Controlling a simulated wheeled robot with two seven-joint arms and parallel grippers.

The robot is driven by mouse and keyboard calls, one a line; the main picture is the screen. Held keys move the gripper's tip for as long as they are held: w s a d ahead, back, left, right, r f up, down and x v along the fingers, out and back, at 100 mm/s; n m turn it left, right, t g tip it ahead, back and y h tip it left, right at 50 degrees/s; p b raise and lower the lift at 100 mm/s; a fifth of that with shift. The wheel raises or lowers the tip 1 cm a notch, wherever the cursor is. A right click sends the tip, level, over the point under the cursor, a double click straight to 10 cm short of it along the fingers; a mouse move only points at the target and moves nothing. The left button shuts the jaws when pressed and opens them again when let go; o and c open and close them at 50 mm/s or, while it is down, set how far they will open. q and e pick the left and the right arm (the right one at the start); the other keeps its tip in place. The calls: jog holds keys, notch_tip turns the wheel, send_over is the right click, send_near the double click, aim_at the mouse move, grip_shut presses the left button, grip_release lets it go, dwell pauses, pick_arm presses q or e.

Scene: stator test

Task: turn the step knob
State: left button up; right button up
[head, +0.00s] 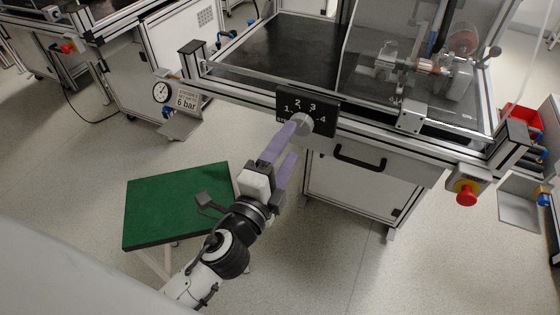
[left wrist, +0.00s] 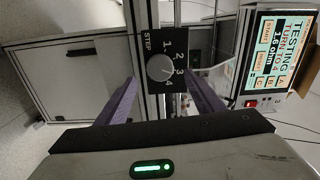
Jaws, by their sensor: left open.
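The step knob (head: 304,124) is a round grey knob on a black panel (head: 325,110) marked 1 to 4, on the front rail of the test bench. In the left wrist view the knob (left wrist: 160,67) sits near the middle of the panel (left wrist: 163,40) labelled STEP. Its pointer is too small to read surely. My left gripper (head: 293,138) has purple fingers, spread apart and empty. In the left wrist view the gripper (left wrist: 161,80) has one finger to each side of the knob, with gaps visible. My right gripper is not in view.
A screen (left wrist: 275,55) reads TESTING, TURN TO 4, 1.6 ohm. A black handle (head: 360,158) is right of the panel, and a red emergency button (head: 466,194) farther right. A 6 bar gauge (head: 162,92) is at left. A green-topped table (head: 150,208) stands below my arm.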

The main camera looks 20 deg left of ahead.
pick_arm(q)
jog(key=shift+s+a+b, duration=0.1)
jog(key=shift+s+b, duration=0.25)
jog(key=shift+s, duration=1.85)
jog(key=shift+f, duration=0.1)
jog(key=s+f+n+g, duration=0.3)
jog(key=s+f+n, duration=0.2)
jog(key=f, duration=0.3)
jog(key=s+f+n+g+h+p, duration=0.1)
jog(key=s+f+n+g, duration=0.2)
jog(key=s+f+n, duration=0.2)
jog(key=s+f+n+g+h+p, duration=0.1)
jog(key=s+f+n+g, duration=0.2)
jog(key=f, duration=0.7)
jog(key=shift+s+d+f+n, duration=0.3)
jog(key=shift+s+f+n, duration=0.1)
jog(key=shift+s+n, duration=0.7)
jog(key=shift+w, duration=0.15)
